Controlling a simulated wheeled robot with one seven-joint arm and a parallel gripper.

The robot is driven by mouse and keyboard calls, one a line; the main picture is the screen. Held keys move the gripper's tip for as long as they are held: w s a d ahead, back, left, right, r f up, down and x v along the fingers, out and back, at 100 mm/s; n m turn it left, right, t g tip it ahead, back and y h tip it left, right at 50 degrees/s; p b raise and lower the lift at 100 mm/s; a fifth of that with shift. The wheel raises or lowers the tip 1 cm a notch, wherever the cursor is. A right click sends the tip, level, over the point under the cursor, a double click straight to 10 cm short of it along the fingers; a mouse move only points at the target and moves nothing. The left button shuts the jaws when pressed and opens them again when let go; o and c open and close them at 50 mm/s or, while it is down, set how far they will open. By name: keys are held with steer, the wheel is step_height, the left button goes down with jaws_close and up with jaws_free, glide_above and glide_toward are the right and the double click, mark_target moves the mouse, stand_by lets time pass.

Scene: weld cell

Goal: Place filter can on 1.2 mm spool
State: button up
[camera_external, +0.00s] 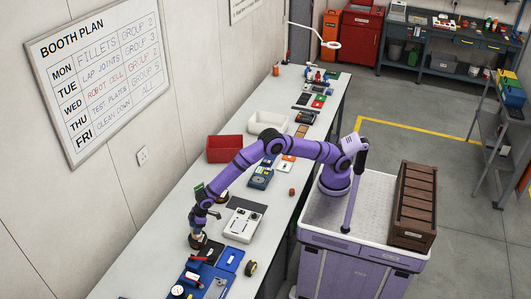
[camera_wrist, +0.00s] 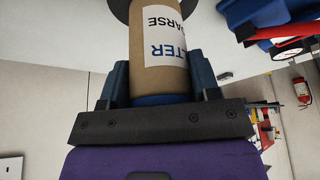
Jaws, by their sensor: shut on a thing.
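The filter can is a tan cylinder with a white label in blue and black print, upside down in the wrist view (camera_wrist: 150,77). My gripper (camera_wrist: 160,75) is shut on it, with a blue finger on each side. In the external view my gripper (camera_external: 197,220) points down at the near part of the bench, and the can (camera_external: 196,236) shows small beneath it. A dark round disc (camera_wrist: 128,8) wider than the can shows at its far end; it may be a spool flange. I cannot tell whether they touch. No 1.2 mm marking is readable.
A small dark and yellow wheel-like item (camera_external: 250,268) lies on the bench (camera_external: 165,258). A grey-white device (camera_external: 243,225) stands right of my gripper. Blue trays with tools (camera_external: 205,280) lie nearer the camera. A red bin (camera_external: 224,149) stands farther back.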

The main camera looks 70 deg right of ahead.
steer(key=shift+f, duration=0.55)
steer(key=o, duration=1)
steer(key=shift+c, duration=0.2)
steer(key=shift+r, duration=0.1)
steer(key=shift+r, duration=0.25)
steer(key=v, duration=1.2)
steer(key=shift+r, duration=0.15)
